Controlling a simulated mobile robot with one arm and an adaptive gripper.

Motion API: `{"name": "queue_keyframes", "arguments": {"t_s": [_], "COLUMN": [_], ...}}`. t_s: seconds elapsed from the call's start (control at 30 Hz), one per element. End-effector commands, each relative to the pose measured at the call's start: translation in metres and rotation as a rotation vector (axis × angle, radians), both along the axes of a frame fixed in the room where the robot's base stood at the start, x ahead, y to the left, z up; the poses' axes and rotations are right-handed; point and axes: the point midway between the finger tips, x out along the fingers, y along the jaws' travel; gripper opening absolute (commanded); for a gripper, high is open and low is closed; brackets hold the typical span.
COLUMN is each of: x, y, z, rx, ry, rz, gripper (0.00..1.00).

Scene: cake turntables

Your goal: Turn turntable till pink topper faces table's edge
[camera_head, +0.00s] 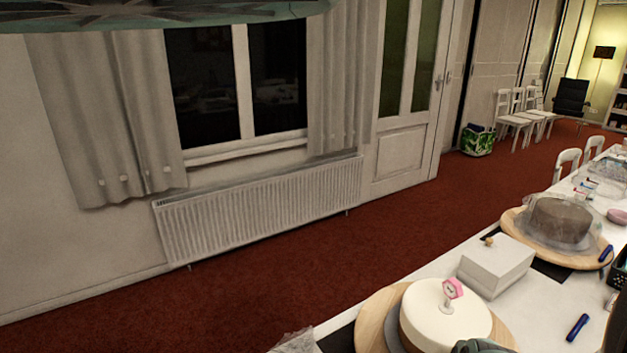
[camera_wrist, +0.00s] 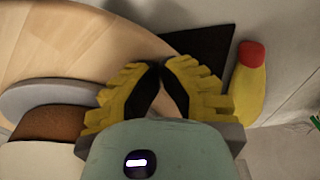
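A cake (camera_head: 425,330) with a white top and brown side sits on a wooden turntable (camera_head: 372,330) at the bottom of the head view. A pink topper (camera_head: 453,289) stands upright on the cake, its pink plaque turned roughly toward the camera. In the wrist view, the turntable (camera_wrist: 60,30) fills the upper left, with the grey cake board (camera_wrist: 55,97) and the cake's brown side (camera_wrist: 50,122) below it. My gripper (camera_wrist: 160,68) has its yellow fingertips almost together beside the turntable's rim, with nothing visible between them. Whether it touches the rim I cannot tell.
A white box (camera_head: 497,268) stands behind the cake. Beyond it, a plastic-covered cake (camera_head: 558,220) sits on another wooden board. A blue marker (camera_head: 577,327) lies to the right. A yellow object with a red end (camera_wrist: 248,90) lies close to my right finger, near a black mat (camera_wrist: 205,50).

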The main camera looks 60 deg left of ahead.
Motion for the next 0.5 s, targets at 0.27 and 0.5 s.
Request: {"name": "queue_keyframes", "arguments": {"t_s": [0.27,0.5], "x": [-0.0102,-0.0103], "y": [0.0141,0.0152], "z": [0.0006,0.0004], "rx": [0.003,0.004], "ry": [-0.005,-0.004], "rz": [0.005,0.004], "gripper": [0.0,0.0]}}
